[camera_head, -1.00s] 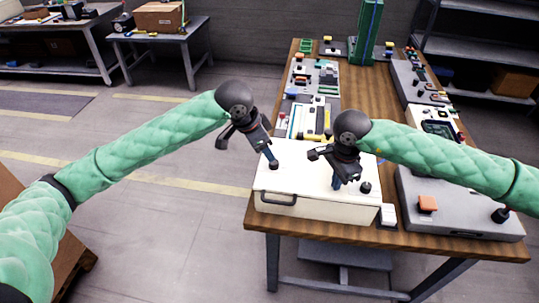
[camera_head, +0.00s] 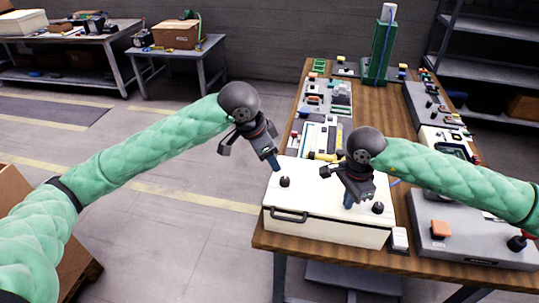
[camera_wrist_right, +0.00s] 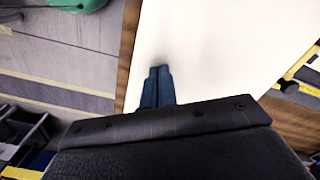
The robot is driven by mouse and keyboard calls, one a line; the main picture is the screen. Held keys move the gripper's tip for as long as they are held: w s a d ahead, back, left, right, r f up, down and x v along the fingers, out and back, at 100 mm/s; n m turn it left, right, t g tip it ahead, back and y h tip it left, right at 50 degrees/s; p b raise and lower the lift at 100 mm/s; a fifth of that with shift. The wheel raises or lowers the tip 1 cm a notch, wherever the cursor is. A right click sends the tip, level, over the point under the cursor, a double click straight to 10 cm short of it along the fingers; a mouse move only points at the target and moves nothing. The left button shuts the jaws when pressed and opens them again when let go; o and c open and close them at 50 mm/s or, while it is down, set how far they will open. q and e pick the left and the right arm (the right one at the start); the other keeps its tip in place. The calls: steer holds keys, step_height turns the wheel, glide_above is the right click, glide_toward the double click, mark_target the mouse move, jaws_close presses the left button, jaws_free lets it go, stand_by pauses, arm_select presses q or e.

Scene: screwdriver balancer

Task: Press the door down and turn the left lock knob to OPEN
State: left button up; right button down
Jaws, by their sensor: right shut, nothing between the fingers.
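A cream-white box with a flat lid door (camera_head: 325,185) stands on the near end of the wooden table. Its left lock knob (camera_head: 284,182), black, shows upright on the lid; any OPEN marking is too small to read. A right black knob (camera_head: 378,208) sits near the lid's right edge. My left gripper (camera_head: 275,167) is just behind and above the left knob, apart from it; its finger gap is unclear. My right gripper (camera_head: 348,203) is shut and empty, fingers down at the lid left of the right knob. Its blue fingers (camera_wrist_right: 160,80) show over the lid; contact is unclear.
A dark handle (camera_head: 289,216) is on the box's front. A white block (camera_head: 399,239) and a grey panel with an orange button (camera_head: 440,229) lie to the right. Several panels and a green tower (camera_head: 381,52) stand farther back.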

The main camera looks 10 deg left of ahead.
steer(key=shift+r, duration=2.9)
